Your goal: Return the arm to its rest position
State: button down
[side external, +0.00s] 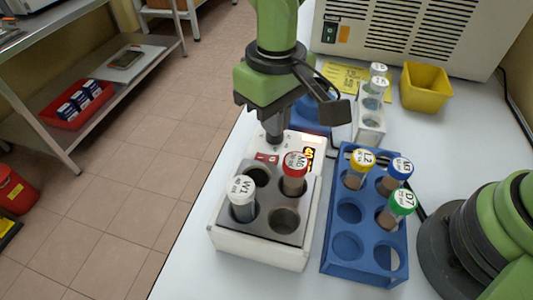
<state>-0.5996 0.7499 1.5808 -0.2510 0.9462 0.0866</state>
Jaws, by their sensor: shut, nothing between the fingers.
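My gripper (273,138) points down above the back of the white heating block device (262,250), with its fingers shut and empty. A white-capped vial W1 (242,208) stands in the block's front left hole. A red-capped vial M0 (293,181) stands in its back right hole. The other two holes are empty. A blue rack (349,276) stands to the right, holding a yellow-capped vial L2 (356,179), a blue-capped vial (389,184) and a green-capped vial D7 (391,216). Its front holes are empty.
Behind are a white rack (370,132) with white-capped vials, a blue object (311,113) partly hidden by my arm, a yellow bin (426,88) and a large vented machine (410,35). My green base stands at right. A shelf cart with a red tray (77,114) is at left.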

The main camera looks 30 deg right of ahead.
dwell(0.3)
jog(key=d+r+m+t+y, duration=0.1)
jog(key=d+r+m+t, duration=0.1)
jog(key=d+r, duration=0.55)
jog(key=s+d+r+m+t, duration=0.2)
jog(key=s+d+r, duration=0.3)
jog(key=s, duration=0.2)
jog(key=s+d+r+m+t+y, duration=0.1)
jog(key=s+d+r+m+t, duration=0.2)
jog(key=s+d+r, duration=0.2)
jog(key=s, duration=0.3)
jog(key=shift+a+r, duration=0.1)
